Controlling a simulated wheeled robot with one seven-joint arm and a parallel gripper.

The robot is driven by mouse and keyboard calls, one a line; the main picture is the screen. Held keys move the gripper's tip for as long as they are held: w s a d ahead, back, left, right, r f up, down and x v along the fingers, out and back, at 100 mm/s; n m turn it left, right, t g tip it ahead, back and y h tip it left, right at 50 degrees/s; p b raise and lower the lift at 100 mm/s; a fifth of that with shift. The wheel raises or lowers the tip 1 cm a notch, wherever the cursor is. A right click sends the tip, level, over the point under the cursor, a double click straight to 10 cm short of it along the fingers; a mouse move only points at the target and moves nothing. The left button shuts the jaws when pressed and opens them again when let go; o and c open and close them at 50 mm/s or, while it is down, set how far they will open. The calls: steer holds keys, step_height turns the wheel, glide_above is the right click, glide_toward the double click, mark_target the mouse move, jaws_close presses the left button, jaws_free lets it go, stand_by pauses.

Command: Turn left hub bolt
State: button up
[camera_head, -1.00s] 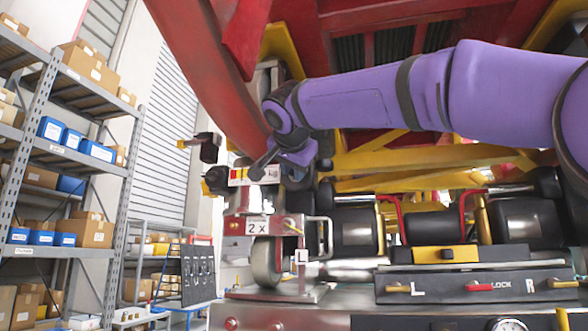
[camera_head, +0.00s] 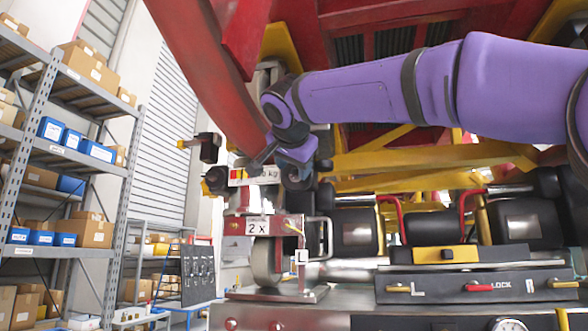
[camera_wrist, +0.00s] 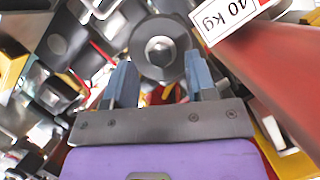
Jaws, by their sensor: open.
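In the wrist view, a round black hub (camera_wrist: 142,47) with a silver bolt head (camera_wrist: 160,50) at its centre lies just past the fingertips. My gripper (camera_wrist: 160,62) is open, its two grey-blue fingers spread to either side of the lower part of the hub. I see nothing held between them. Whether the fingers touch the hub cannot be told. In the head view, my purple wrist (camera_head: 297,150) hangs at the left end of the machine, under the red beam. The fingers and bolt are not clear there. Which side this hub is on is hard to confirm.
A white "40 kg" label (camera_wrist: 228,15) and a red beam (camera_wrist: 270,75) are close on the right in the wrist view. A small wheel (camera_head: 265,262) in a red bracket stands below my wrist. A panel with L, LOCK and R handles (camera_head: 480,286) lies lower right.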

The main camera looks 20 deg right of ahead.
steer(key=v, duration=0.9)
steer(key=shift+s, duration=0.2)
steer(key=shift+a+r, duration=0.1)
steer(key=shift+a, duration=0.05)
